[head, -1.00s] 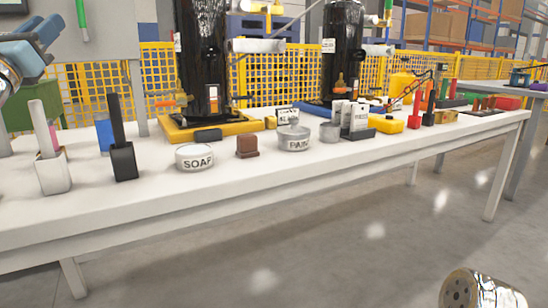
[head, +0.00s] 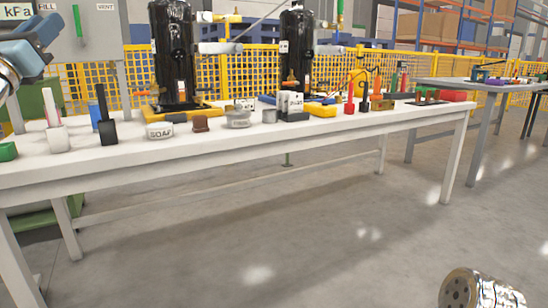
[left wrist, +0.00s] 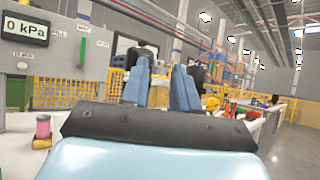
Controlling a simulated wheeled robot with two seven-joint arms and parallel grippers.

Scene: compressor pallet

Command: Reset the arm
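My left gripper (head: 46,32) shows at the top left edge of the head view, raised above the table's left end, with light blue fingers. In the left wrist view its two blue fingers (left wrist: 161,84) stand apart with a clear gap and nothing between them. My right gripper is out of both views. A metallic rounded part with holes, which looks like mine, shows at the bottom right of the head view.
A long white table (head: 230,150) holds two black compressors (head: 174,60) (head: 297,55), a soap tin (head: 160,131), a black brush holder (head: 107,131) and other small items. A grey panel (head: 80,40) stands behind my left gripper. Open floor (head: 300,230) lies in front.

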